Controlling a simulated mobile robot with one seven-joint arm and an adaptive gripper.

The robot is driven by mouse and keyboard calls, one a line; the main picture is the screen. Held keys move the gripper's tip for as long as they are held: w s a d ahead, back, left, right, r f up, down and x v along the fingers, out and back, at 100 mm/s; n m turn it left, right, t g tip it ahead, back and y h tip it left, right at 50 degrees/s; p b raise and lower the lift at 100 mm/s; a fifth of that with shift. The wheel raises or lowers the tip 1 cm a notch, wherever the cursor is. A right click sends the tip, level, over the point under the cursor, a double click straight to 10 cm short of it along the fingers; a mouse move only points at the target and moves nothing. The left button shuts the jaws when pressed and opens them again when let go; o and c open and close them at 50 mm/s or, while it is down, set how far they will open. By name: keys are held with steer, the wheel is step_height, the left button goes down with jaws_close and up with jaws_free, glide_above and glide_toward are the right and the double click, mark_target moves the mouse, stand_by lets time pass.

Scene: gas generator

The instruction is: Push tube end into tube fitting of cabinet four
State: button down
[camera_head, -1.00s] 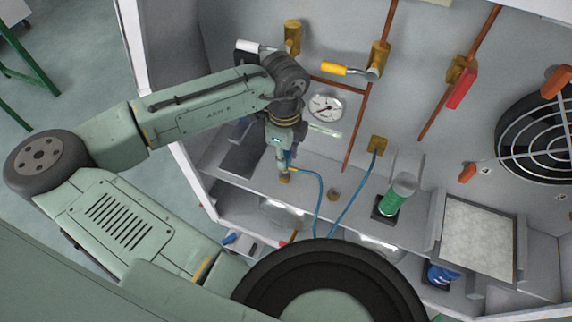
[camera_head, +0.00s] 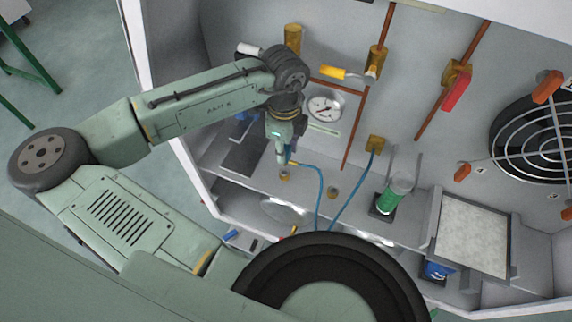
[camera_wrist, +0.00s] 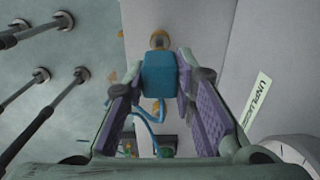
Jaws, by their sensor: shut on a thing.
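My gripper (camera_head: 283,158) is inside the open cabinet, pointing down above the shelf. In the wrist view my gripper (camera_wrist: 160,78) is shut on a blue tube end (camera_wrist: 159,75) between its purple pads. A blue tube (camera_head: 318,185) runs from the gripper in a loop and up to a brass fitting (camera_head: 376,144) on the back wall. A small brass fitting (camera_head: 285,175) stands on the shelf just below the fingertips. In the wrist view a brass fitting (camera_wrist: 160,38) shows just beyond the tube end. I cannot tell whether they touch.
A second small fitting (camera_head: 333,192) stands on the shelf to the right. A green-filled cylinder (camera_head: 391,197), a framed panel (camera_head: 470,233) and a fan (camera_head: 535,135) are further right. A gauge (camera_head: 323,107) and a yellow-handled valve (camera_head: 340,73) are on the back wall behind my arm.

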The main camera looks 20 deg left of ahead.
mark_target(297, 163)
steer(key=shift+r, duration=0.1)
steer(key=shift+r+p, duration=1.45)
steer(key=shift+d+f, duration=0.15)
steer(key=shift+d, duration=1.55)
steer(key=d, duration=1.1)
steer(key=shift+f+p, duration=0.45)
steer(key=shift+s+a, duration=0.1)
steer(key=shift+s, duration=0.1)
